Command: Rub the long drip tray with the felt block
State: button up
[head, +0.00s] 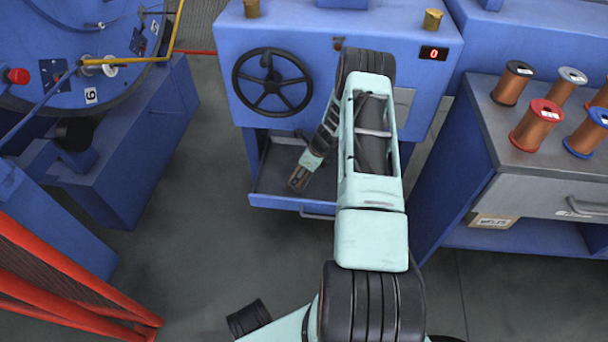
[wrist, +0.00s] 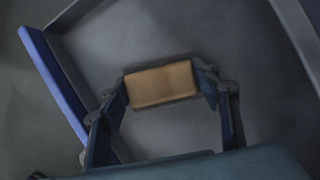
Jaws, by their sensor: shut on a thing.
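The felt block (wrist: 160,84) is a tan rectangular piece, seen in the wrist view between the two fingers. My gripper (head: 299,180) is shut on it, one finger at each short end. The long drip tray (head: 271,173) appears as a dark grey tray with a blue front, low in the opening of the blue machine. In the wrist view, its grey floor (wrist: 215,38) lies under the block, with a blue edge at the left. The gripper is inside the tray's outline; I cannot tell whether the block touches the floor. My arm hides the tray's right part.
A black handwheel (head: 272,80) and the machine's blue housing (head: 300,28) stand above the tray. A bench with copper spools (head: 537,125) is at the right. A red mesh guard (head: 60,280) is at the lower left. Grey floor (head: 190,240) is clear before the tray.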

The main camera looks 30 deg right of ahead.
jog(key=shift+w+a+f, duration=0.15)
jog(key=shift+a, duration=0.25)
jog(key=shift+w+a+f, duration=0.1)
jog(key=shift+a, duration=0.3)
jog(key=shift+w+d+r+p, duration=0.1)
jog(key=shift+r+p, duration=0.9)
jog(key=shift+r, duration=0.55)
jog(key=shift+d+r+p, duration=0.1)
jog(key=shift+r+p, duration=0.9)
jog(key=shift+r, duration=0.5)
jog(key=shift+r, duration=0.1)
jog(key=shift+r+p, duration=0.45)
jog(key=shift+r, duration=0.1)
jog(key=shift+w+r+p, duration=0.15)
jog(key=shift+r+p, duration=0.4)
jog(key=shift+r, duration=0.1)
jog(key=shift+w+a+r, duration=0.15)
jog(key=shift+w+r, duration=0.05)
notch_tip(320, 180, down, 2)
jog(key=b, duration=0.3)
jog(key=shift+a+f, duration=0.15)
jog(key=shift+f, duration=0.05)
